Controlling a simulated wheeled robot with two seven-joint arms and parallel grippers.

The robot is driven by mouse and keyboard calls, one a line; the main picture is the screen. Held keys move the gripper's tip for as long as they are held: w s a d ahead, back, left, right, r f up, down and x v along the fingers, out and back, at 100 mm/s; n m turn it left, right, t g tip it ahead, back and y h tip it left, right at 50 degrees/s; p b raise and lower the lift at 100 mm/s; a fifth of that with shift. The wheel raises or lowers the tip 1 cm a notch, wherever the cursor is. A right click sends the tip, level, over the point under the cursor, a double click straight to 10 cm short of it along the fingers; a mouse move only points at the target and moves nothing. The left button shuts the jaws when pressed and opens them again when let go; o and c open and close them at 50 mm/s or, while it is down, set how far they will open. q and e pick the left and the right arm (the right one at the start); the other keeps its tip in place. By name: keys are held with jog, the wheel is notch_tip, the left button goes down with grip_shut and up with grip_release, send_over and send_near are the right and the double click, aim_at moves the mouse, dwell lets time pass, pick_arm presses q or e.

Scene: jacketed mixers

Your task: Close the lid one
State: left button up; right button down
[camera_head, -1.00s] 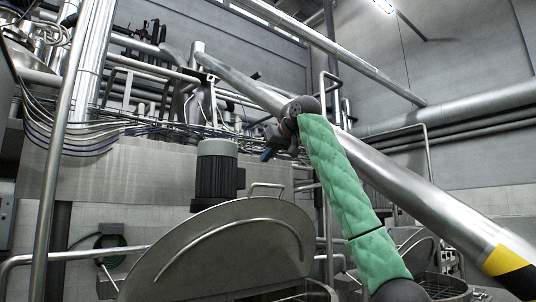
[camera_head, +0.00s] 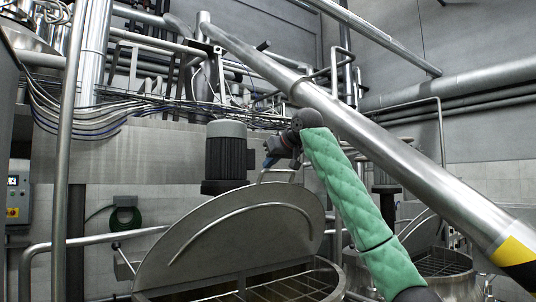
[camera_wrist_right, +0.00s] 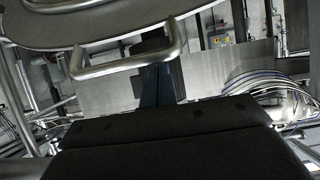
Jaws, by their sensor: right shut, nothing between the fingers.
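The lid (camera_head: 230,235) is a round grey metal plate with a curved bar on its face. It stands tilted up at the back of a mixer (camera_head: 285,287), whose opening shows a grate. A small loop handle (camera_head: 278,173) sticks up from the lid's top edge. My right gripper (camera_head: 270,155), at the end of the green-sleeved arm, is shut and empty right by this handle. In the right wrist view the gripper (camera_wrist_right: 158,82) reaches up to the handle's bar (camera_wrist_right: 125,64), under the lid's edge (camera_wrist_right: 90,40). I cannot tell whether they touch. My left gripper is out of view.
A motor (camera_head: 228,157) stands behind the lid. A second mixer (camera_head: 440,265) stands at the right. A thin upright pole (camera_head: 66,170) and a railing (camera_head: 90,241) are at the left.

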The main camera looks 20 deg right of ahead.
jog(key=shift+a+f, duration=0.15)
jog(key=shift+f, duration=0.05)
jog(key=shift+s, duration=0.1)
jog(key=shift+f, duration=0.1)
